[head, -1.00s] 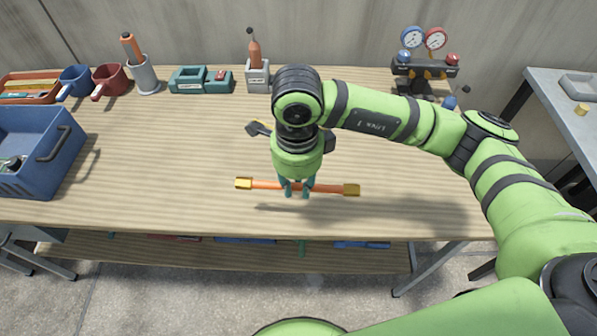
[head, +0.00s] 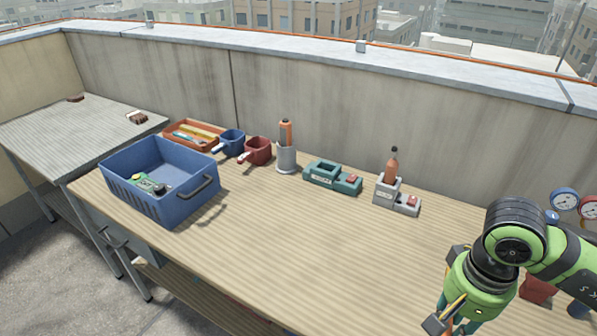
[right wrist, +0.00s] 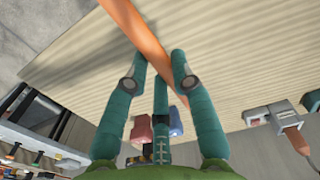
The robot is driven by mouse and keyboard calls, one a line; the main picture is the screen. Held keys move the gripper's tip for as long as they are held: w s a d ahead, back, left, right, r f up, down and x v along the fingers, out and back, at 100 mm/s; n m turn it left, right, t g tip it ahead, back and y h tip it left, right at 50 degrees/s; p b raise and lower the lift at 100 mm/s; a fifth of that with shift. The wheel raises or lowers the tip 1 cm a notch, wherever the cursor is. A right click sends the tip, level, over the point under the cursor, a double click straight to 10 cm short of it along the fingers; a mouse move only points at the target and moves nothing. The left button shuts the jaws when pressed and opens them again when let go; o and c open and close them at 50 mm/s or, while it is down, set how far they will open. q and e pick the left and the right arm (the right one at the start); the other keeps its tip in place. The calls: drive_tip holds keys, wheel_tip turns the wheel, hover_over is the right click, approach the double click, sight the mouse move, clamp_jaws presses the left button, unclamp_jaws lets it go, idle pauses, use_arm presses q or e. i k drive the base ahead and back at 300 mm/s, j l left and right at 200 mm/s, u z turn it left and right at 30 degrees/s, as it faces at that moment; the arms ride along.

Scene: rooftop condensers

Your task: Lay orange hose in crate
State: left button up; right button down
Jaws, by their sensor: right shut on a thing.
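The blue crate (head: 185,205) stands at the left end of the wooden bench in the head view, open at the top, with a few small green and dark items (head: 148,184) inside. My right gripper (right wrist: 158,68) is shut on the orange hose (right wrist: 148,38), which runs between its teal fingers in the right wrist view. In the head view my right gripper (head: 460,326) is at the lower right, far from the crate; its fingertips are cut off or hidden and the hose cannot be made out there. My left gripper is not in view.
Behind the crate are an orange tray (head: 192,134), a blue cup (head: 231,142) and a red cup (head: 257,151). A grey holder (head: 286,160), a teal block (head: 330,178) and a grey stand (head: 388,190) line the back. The bench middle (head: 270,230) is clear.

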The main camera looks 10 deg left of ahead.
sight(160, 177)
drive_tip(key=i+j+u, duration=0.1)
drive_tip(key=u, duration=0.35)
drive_tip(key=i+j+u, duration=0.15)
drive_tip(key=j+u, duration=0.15)
drive_tip(key=u, duration=0.15)
drive_tip(key=i+j+u, duration=0.1)
drive_tip(key=i+j, duration=0.2)
drive_tip(key=i+j+u, duration=0.1)
drive_tip(key=i+j, duration=0.15)
drive_tip(key=i, duration=0.25)
drive_tip(key=i+j+u, duration=0.1)
drive_tip(key=i+j, duration=0.15)
drive_tip(key=i, duration=0.2)
